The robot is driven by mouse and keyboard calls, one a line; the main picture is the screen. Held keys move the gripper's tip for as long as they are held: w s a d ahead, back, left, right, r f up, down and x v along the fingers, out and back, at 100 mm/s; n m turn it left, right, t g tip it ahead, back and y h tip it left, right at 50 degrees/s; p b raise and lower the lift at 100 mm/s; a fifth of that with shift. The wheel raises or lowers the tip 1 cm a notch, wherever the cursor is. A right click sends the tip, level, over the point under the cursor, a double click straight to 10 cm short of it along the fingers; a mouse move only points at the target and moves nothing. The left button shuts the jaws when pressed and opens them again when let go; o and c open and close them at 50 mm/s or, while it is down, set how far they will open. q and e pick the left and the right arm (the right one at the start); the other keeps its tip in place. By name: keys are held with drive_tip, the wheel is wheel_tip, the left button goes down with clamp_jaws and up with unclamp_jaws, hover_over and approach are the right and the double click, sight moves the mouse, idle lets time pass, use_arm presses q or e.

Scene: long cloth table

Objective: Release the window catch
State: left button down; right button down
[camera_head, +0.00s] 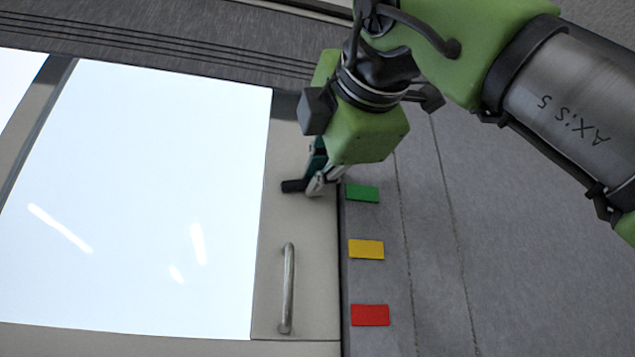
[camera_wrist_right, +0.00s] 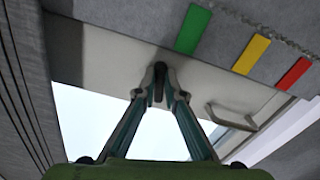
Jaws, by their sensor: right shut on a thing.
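The window (camera_head: 150,190) is a bright white pane in a beige frame (camera_head: 280,225). A small dark catch (camera_head: 292,186) sits on the frame's right side, above the metal handle (camera_head: 288,288) in the head view. My right gripper (camera_head: 318,186) is at the catch, with its fingers closed around it. In the right wrist view the two fingertips (camera_wrist_right: 159,85) meet on the dark catch, and part of it is hidden between them. The handle also shows in that view (camera_wrist_right: 230,117), to the right of the fingers. My left gripper is in neither view.
Green (camera_head: 362,193), yellow (camera_head: 366,249) and red (camera_head: 369,315) patches lie in a column on the grey surface just right of the frame. The handle stands out from the frame below the gripper. The grey area to the right is clear.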

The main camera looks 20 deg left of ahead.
drive_tip(key=shift+r+m, duration=0.1)
drive_tip(key=shift+m, duration=0.4)
drive_tip(key=c, duration=2.4)
unclamp_jaws()
drive_tip(key=shift+d, duration=0.15)
drive_tip(key=shift+s, duration=0.1)
drive_tip(key=v, duration=1.2)
